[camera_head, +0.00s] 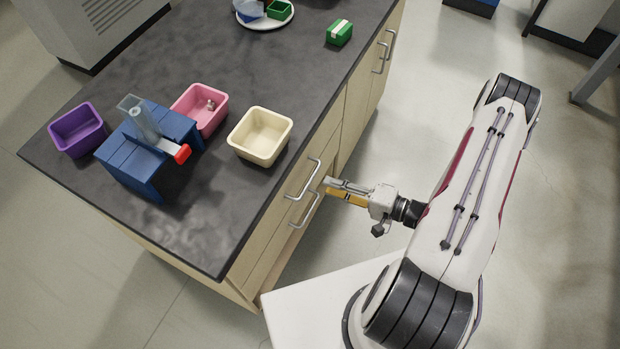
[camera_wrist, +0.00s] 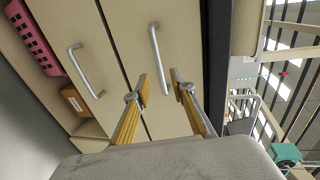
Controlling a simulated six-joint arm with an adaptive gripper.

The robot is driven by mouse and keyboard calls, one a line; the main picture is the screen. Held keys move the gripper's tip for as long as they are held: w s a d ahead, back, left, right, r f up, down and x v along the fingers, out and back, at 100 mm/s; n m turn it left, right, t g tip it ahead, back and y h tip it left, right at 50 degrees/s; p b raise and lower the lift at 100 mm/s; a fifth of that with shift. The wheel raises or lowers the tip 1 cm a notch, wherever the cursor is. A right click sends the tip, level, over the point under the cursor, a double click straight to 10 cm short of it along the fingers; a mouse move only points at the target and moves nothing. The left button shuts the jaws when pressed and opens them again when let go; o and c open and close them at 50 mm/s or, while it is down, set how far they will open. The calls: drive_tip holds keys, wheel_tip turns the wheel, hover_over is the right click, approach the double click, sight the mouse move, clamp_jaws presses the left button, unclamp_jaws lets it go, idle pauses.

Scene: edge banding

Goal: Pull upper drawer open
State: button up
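The upper drawer (camera_wrist: 128,22) is the pale wood front closest to the dark countertop edge, and it looks closed. Its metal bar handle (camera_wrist: 160,50) is in the middle of the wrist view; the upper handle also shows in the head view (camera_head: 302,180). My gripper (camera_wrist: 161,84) is open and empty, with its two yellow-sided fingers apart. In the wrist view, the near end of the upper handle appears between the fingertips; I cannot tell whether they touch it. In the head view my gripper (camera_head: 327,187) is close to the cabinet front, beside the handles.
The lower handle (camera_wrist: 86,70) is left of my gripper in the wrist view. Beyond it, an open shelf holds a pink basket (camera_wrist: 34,40) and a brown box (camera_wrist: 74,101). Several bins and a blue fixture (camera_head: 140,160) stand on the countertop (camera_head: 225,205).

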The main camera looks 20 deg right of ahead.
sight(310, 179)
drive_tip(key=shift+w+a, duration=0.1)
drive_tip(key=shift+x, duration=3.75)
clamp_jaws()
